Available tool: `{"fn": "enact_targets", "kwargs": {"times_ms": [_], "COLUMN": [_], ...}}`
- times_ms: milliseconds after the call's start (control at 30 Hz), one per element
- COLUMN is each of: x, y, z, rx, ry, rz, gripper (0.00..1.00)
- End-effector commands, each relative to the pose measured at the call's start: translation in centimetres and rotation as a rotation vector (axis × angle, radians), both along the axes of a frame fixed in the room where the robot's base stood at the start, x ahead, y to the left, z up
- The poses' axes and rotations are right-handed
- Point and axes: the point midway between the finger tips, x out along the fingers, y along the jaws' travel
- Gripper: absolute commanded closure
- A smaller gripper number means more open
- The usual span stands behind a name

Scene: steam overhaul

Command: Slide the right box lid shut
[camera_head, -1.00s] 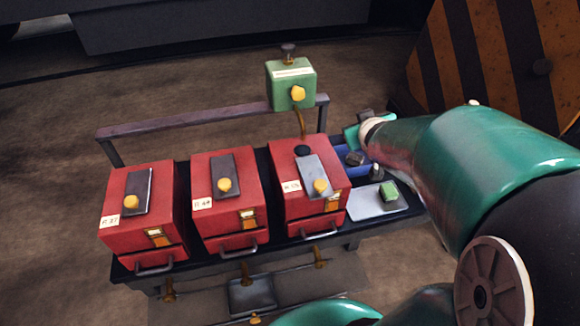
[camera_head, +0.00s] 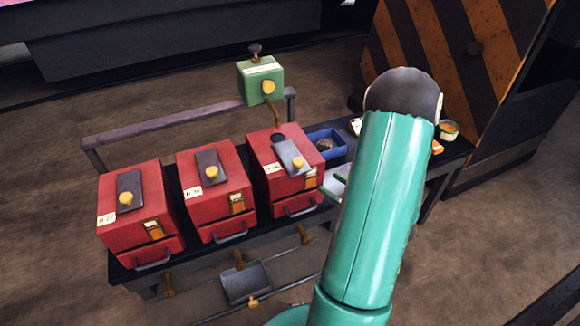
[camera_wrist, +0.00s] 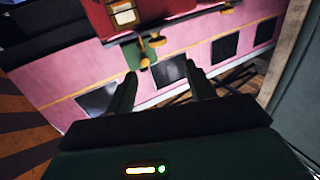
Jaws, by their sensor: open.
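The right red box (camera_head: 285,182) stands at the right end of the row of three. Its grey lid strip (camera_head: 290,154) with a yellow knob (camera_head: 298,162) lies slanted on top, and a dark round opening (camera_head: 278,138) shows beyond its upper end. My arm stands to the right of this box. My gripper's two teal fingers (camera_head: 335,190) show partly beside the arm, apart from the lid. In the wrist view my gripper (camera_wrist: 162,80) is open and empty. A red box with an orange-framed label (camera_wrist: 122,13) shows at the top there.
Two other red boxes (camera_head: 135,217) (camera_head: 218,190) stand to the left. A green box (camera_head: 261,80) with a yellow knob stands behind on a rail (camera_head: 165,122). A blue tray (camera_head: 326,146) sits right of the right box. A striped panel (camera_head: 455,60) stands behind my arm.

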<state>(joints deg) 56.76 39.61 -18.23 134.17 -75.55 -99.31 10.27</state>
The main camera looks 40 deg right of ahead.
Motion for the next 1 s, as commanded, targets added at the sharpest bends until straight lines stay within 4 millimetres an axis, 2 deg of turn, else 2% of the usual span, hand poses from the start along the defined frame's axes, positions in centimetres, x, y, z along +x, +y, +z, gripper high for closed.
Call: {"fn": "enact_targets", "kwargs": {"times_ms": [167, 700, 833, 1000], "x": [1.9, 11.9, 13.2, 13.7], "y": [-0.3, 0.9, 1.2, 1.3], "z": [0.1, 0.2, 0.1, 0.2], "rx": [-0.001, -0.003, -0.002, -0.002], "ry": [-0.002, -0.002, -0.001, -0.002], "rz": [0.001, 0.002, 0.001, -0.001], "gripper": [0.46, 0.46, 0.46, 0.46]}}
